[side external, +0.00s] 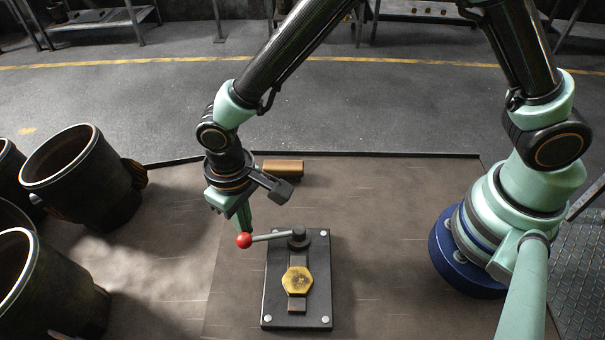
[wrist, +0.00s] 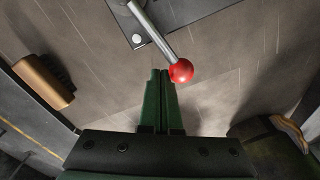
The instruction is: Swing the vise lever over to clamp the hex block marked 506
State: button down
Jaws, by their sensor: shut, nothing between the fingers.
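The vise has a dark base plate (side external: 318,305) bolted on the bench, with a grey lever (side external: 270,237) on a pivot at its far end. The lever points left and ends in a red ball knob (side external: 244,240). A yellow hex block (side external: 297,281) sits on the vise; its marking is too small to read. My gripper (side external: 243,222) is shut and empty, with its tips right by the red knob. In the wrist view the shut green fingers (wrist: 161,78) end beside the knob (wrist: 181,71) and lever (wrist: 152,30); I cannot tell whether they touch.
A brown-orange bar (side external: 283,167) lies behind my gripper near the bench's back edge, and also shows in the wrist view (wrist: 44,81). Several large dark cylindrical vessels (side external: 75,175) stand at the left. The bench right of the vise is clear.

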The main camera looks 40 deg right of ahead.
jog(key=shift+s+a, duration=0.35)
jog(key=shift+a, duration=0.05)
jog(key=shift+s+a, duration=0.5)
jog(key=shift+s, duration=0.35)
jog(key=shift+s+a, duration=0.5)
jog(key=shift+s, duration=0.5)
jog(key=shift+s, duration=0.1)
jog(key=shift+s+a+f, duration=0.1)
jog(key=shift+s, duration=0.45)
